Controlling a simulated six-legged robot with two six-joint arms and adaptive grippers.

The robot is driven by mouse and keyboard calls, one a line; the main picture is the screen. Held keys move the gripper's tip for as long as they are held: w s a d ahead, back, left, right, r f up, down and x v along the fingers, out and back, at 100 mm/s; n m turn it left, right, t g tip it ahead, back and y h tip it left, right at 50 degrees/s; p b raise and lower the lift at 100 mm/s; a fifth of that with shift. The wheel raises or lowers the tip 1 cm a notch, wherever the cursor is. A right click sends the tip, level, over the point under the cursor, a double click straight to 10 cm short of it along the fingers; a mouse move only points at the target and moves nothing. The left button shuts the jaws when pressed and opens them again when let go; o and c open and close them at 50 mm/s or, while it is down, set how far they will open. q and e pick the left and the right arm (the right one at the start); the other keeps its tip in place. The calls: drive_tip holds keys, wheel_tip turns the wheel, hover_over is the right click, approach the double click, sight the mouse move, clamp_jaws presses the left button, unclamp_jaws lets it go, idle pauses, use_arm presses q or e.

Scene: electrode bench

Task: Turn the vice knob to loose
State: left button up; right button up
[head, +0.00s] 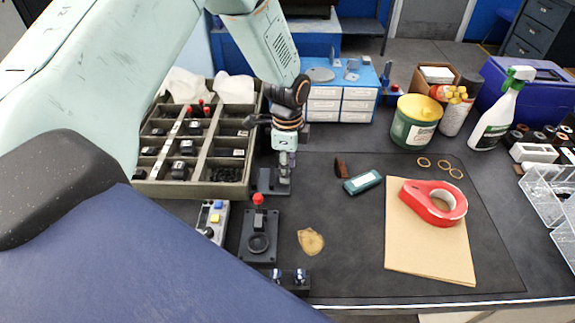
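My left arm comes in from the upper left, and its gripper (287,158) points down at a small dark vice-like fixture (268,182) on the bench mat. The gripper's fingertips are at the right side of this fixture, by a small greyish metal part. The gripper covers much of that spot, so the knob cannot be made out clearly, nor whether the fingers touch it or are closed on it. In front stands a dark plate with a red-topped lever (258,199) and a round ring. My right gripper is not in view.
A divided parts tray (245,188) stands left of the gripper. A control box with coloured buttons (212,222) is nearer. The mat between is mostly clear.

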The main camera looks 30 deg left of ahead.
use_arm(q)
drive_tip(key=shift+s+r, duration=0.15)
drive_tip(key=c, duration=0.4)
clamp_jaws()
drive_tip(key=n+p, duration=0.3)
drive_tip(key=shift+n, duration=0.3)
drive_tip(key=n+p, duration=0.3)
drive_tip(key=n, duration=0.2)
drive_tip(key=shift+a, duration=0.1)
drive_tip(key=n+p, duration=0.3)
drive_tip(key=n, duration=0.4)
drive_tip(key=n+p, duration=0.2)
drive_tip(key=n, duration=0.4)
drive_tip(key=shift+a+p, duration=0.15)
drive_tip(key=shift+p, duration=0.25)
